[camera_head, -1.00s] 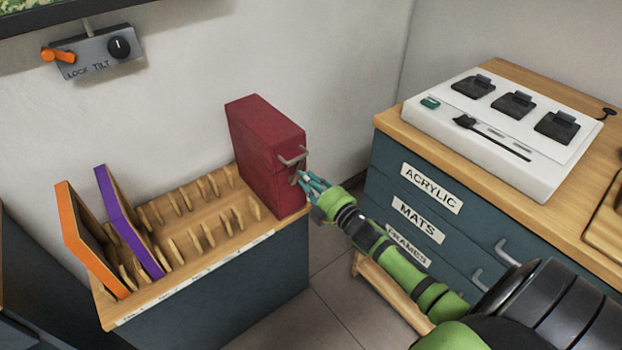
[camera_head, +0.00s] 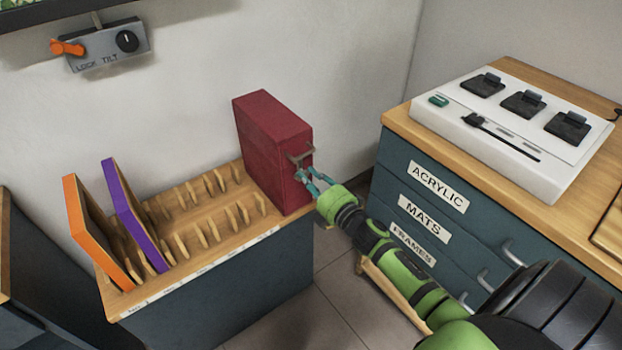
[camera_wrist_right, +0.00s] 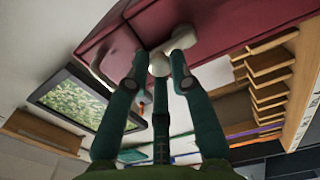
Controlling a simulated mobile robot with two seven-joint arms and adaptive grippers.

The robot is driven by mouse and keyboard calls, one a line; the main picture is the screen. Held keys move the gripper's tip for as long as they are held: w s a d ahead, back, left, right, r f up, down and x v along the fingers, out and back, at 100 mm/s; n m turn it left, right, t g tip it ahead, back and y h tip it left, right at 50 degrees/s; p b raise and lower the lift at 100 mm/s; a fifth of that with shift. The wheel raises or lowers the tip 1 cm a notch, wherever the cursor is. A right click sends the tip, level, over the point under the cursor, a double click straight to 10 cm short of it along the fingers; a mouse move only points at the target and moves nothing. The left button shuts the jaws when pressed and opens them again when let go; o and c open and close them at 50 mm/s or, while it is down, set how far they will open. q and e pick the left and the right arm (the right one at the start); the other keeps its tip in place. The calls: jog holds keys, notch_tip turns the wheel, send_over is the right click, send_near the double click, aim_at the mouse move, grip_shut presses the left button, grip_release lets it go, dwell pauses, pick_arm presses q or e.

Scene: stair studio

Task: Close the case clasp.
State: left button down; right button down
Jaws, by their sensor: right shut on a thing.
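The dark red case (camera_head: 268,145) stands upright at the right end of the wooden rack. A grey handle (camera_head: 300,157) sticks out from its narrow front side. My right gripper (camera_head: 310,177) is at that side, just below the handle, with its teal fingers against the case front. It is shut on the clasp, which the fingers mostly hide. My left gripper is not in view.
The slotted rack (camera_head: 200,266) holds an orange panel (camera_head: 98,235) and a purple panel (camera_head: 136,215) at left; its middle slots are empty. A teal drawer cabinet (camera_head: 400,170) with a white device (camera_head: 480,145) on top stands close to my right arm.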

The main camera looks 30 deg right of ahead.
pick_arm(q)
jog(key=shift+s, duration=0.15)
pick_arm(e)
jog(key=shift+a, duration=0.2)
jog(key=c, duration=1.1)
grip_release()
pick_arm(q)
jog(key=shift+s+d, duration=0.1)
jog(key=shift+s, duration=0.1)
pick_arm(e)
jog(key=s, duration=1.2)
jog(key=shift+d, duration=0.45)
